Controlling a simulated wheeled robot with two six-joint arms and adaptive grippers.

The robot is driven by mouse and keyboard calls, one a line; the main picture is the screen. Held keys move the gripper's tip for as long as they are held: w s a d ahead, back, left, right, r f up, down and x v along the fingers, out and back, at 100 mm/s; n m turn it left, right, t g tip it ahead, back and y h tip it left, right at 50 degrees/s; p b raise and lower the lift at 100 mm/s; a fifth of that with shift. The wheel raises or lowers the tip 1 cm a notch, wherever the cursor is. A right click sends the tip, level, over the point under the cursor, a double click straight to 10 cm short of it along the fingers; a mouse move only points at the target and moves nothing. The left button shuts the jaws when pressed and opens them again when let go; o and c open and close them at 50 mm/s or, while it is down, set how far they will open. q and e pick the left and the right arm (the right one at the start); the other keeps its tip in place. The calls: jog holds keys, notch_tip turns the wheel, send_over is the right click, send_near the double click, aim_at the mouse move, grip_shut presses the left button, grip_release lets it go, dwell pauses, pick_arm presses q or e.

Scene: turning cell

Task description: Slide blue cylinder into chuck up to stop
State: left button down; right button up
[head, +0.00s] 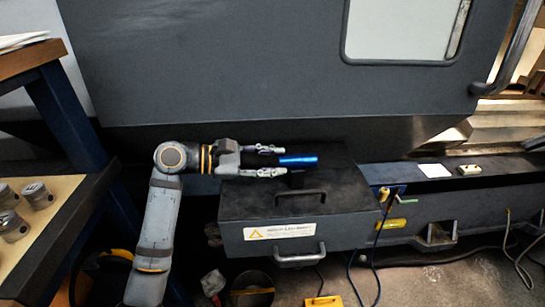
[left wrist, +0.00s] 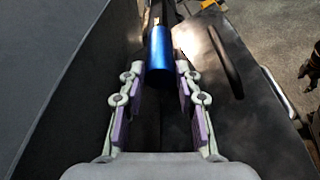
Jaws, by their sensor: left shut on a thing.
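The blue cylinder (head: 298,160) lies level above the top of a dark box, over a small dark block. My left gripper (head: 284,161) reaches in from the left and is shut on the near end of the cylinder, with one finger on each side. In the left wrist view the cylinder (left wrist: 159,55) sits between the fingertips (left wrist: 160,74) and points away from the palm. A small tan piece shows beyond its far end. I cannot make out the chuck in either view. My right gripper is not in view.
The dark box (head: 240,205) has handles and a warning label. A large grey machine door (head: 220,75) with a window stands behind. A bench (head: 65,190) with several metal parts is at the left. Cables and a yellow item (head: 323,301) lie on the floor.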

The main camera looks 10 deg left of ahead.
pick_arm(q)
jog(key=shift+f, duration=0.15)
dwell(0.4)
jog(key=c, duration=0.9)
grip_release()
jog(key=shift+o, duration=0.2)
notch_tip(320, 180, up, 10)
